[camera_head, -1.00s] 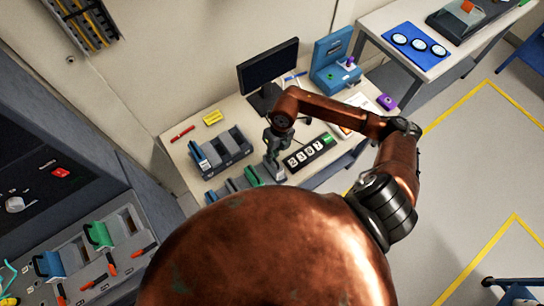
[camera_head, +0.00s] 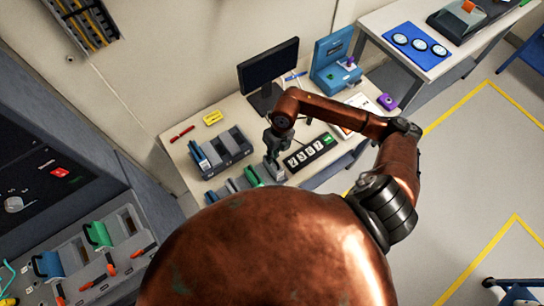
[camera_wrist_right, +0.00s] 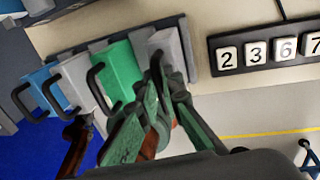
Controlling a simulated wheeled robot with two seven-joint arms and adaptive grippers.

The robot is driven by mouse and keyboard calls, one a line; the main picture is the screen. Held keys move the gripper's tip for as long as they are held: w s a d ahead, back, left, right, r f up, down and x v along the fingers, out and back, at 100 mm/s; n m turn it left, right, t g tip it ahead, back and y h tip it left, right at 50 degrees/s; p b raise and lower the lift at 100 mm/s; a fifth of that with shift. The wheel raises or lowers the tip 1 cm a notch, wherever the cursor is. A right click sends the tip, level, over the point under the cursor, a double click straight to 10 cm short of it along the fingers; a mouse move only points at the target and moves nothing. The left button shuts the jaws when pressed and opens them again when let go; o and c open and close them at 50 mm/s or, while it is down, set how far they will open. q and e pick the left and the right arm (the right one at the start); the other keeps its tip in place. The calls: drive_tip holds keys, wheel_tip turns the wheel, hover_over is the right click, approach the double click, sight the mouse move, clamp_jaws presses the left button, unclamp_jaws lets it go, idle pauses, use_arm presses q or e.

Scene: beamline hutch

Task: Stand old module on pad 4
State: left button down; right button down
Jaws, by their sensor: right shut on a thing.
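My right gripper (camera_head: 272,150) reaches down over the desk. In the right wrist view it (camera_wrist_right: 166,82) is shut at the black handle of a grey module (camera_wrist_right: 166,44). This module (camera_head: 274,169) is upright at the right end of a row of modules in a grey rack (camera_wrist_right: 191,60). Whether it is fully seated cannot be told. Beside it stand a green module (camera_wrist_right: 118,70), a white one (camera_wrist_right: 80,76) and a blue one (camera_wrist_right: 40,82). No pad marked 4 can be made out. My left gripper is not in view.
A black strip of number tiles (camera_head: 310,153) lies right of the gripper. Another rack (camera_head: 240,151) stands behind-left. A monitor (camera_head: 268,70) and a blue device (camera_head: 333,65) stand at the back. A cabinet (camera_head: 137,266) with handled modules is at left.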

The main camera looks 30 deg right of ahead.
drive_tip(key=shift+f, duration=0.2)
idle(0.3)
drive_tip(key=c, duration=2)
unclamp_jaws()
drive_tip(key=shift+c, duration=0.2)
drive_tip(key=r, duration=0.4)
drive_tip(key=d+r, duration=0.1)
drive_tip(key=r, duration=0.3)
drive_tip(key=d+r, duration=0.1)
drive_tip(key=r, duration=0.2)
drive_tip(key=shift+w+d+r, duration=0.1)
drive_tip(key=shift+d+r, duration=0.05)
drive_tip(key=shift+r, duration=0.25)
